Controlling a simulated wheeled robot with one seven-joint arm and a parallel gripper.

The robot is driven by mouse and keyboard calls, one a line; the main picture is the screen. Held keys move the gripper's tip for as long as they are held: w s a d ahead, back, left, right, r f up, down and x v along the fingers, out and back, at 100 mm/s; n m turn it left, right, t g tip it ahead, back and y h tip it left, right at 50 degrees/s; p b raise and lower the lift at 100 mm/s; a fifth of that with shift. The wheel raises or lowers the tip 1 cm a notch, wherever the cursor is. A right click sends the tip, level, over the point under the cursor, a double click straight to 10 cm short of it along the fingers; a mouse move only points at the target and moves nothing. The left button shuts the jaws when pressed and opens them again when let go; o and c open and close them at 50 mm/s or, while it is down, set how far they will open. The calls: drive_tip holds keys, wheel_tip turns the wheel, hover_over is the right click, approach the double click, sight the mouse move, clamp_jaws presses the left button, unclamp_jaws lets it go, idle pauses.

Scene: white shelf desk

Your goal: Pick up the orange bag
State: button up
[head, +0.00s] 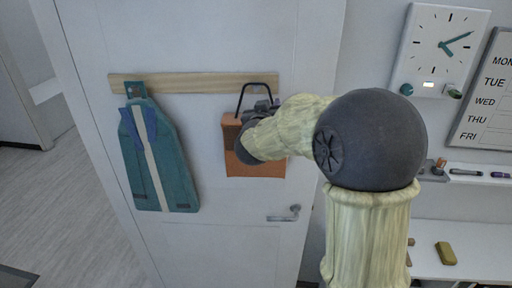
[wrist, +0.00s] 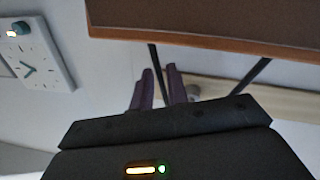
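The orange bag (head: 262,165) hangs flat against the white door from a wooden rack (head: 190,83) by a dark strap. My gripper (head: 264,106) is in front of the bag's top, near the strap, and partly hides both. In the wrist view the bag (wrist: 215,28) fills the top right, with its orange edge towards the gripper. My two purple fingers (wrist: 159,70) are a small gap apart. One side of the strap (wrist: 158,75) passes between them, with no clear contact on either finger. The other side of the strap runs to the right of the fingers.
A teal bag or garment (head: 160,155) hangs on the rack to the left. A door handle (head: 285,214) is below the orange bag. A clock (head: 440,45), a weekday board (head: 485,100) and a small ledge (head: 480,173) are right. A white desk (head: 480,255) stands at lower right.

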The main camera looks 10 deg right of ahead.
clamp_jaws()
idle(0.9)
idle(0.5)
drive_tip(key=shift+s+r+b, duration=0.1)
drive_tip(key=shift+r+b, duration=0.05)
drive_tip(key=shift+b, duration=0.3)
wheel_tip(320, 180, up, 6)
drive_tip(key=shift+r+b, duration=0.25)
drive_tip(key=shift+b, duration=0.25)
drive_tip(key=shift+s+a+r, duration=0.1)
drive_tip(key=shift+s+r, duration=0.05)
drive_tip(key=shift+s, duration=0.05)
drive_tip(key=s+d+b+v, duration=0.1)
drive_tip(key=b+v, duration=0.3)
drive_tip(key=v, duration=1.5)
drive_tip(key=shift+d, duration=0.4)
